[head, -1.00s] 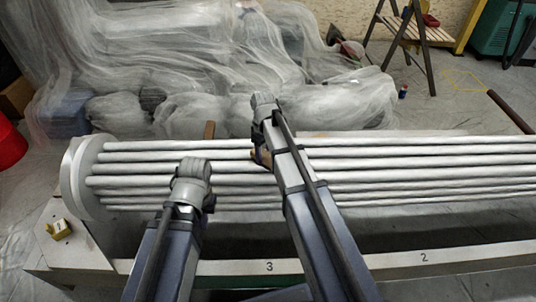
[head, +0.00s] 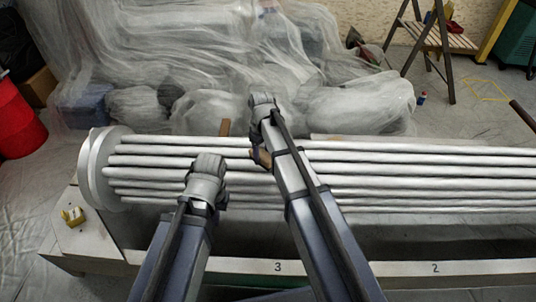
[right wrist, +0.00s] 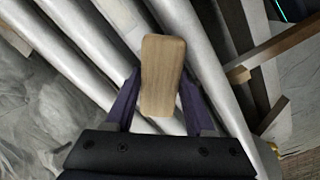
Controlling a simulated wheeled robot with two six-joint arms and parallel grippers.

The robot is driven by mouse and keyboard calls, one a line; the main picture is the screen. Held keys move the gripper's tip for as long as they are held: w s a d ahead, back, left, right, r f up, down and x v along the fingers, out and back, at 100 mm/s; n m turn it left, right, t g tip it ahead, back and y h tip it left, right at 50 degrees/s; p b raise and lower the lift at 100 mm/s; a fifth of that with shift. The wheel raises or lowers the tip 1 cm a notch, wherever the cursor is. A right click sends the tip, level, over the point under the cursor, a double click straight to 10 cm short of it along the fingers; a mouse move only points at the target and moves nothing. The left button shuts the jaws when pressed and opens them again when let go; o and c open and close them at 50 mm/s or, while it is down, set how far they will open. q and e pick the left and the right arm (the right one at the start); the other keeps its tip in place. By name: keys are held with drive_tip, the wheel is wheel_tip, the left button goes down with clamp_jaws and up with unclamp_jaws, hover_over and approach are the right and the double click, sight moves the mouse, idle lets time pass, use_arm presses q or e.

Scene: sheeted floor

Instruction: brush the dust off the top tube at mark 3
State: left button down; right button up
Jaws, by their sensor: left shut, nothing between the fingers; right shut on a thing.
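A bundle of long pale grey tubes (head: 420,169) runs across the head view from a round end plate (head: 92,165). Which one is the top tube, and where dust lies, I cannot tell clearly. Mark 3 (head: 278,267) is on the front rail, between my two forearms. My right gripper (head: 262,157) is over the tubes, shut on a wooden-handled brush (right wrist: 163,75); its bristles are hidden. In the right wrist view, tubes (right wrist: 120,22) pass behind the handle. My left gripper (head: 207,185) is shut and empty in front of the tubes, its fingers mostly hidden behind the wrist.
Mark 2 (head: 435,268) is further right on the rail (head: 400,268). A small yellow object (head: 73,216) sits at the bench's left end. Plastic-sheeted objects (head: 180,60) fill the back. A red bucket (head: 18,120) and a wooden stepladder (head: 440,40) stand on the floor.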

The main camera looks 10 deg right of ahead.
drive_tip(key=shift+w+a, duration=0.1)
drive_tip(key=shift+a, duration=0.1)
drive_tip(key=shift+s+d+f, duration=0.1)
drive_tip(key=shift+s+d, duration=0.15)
drive_tip(key=shift+d, duration=0.7)
drive_tip(key=shift+s+d, duration=0.25)
drive_tip(key=shift+d, duration=0.65)
drive_tip(key=shift+d, duration=0.1)
drive_tip(key=shift+s+d, duration=0.25)
drive_tip(key=shift+d, duration=0.65)
drive_tip(key=shift+s+d, duration=0.2)
drive_tip(key=shift+d, duration=0.65)
drive_tip(key=shift+d, duration=0.1)
drive_tip(key=shift+s+d, duration=0.2)
drive_tip(key=shift+d, duration=0.6)
drive_tip(key=shift+s+d, duration=0.2)
drive_tip(key=shift+d, duration=0.55)
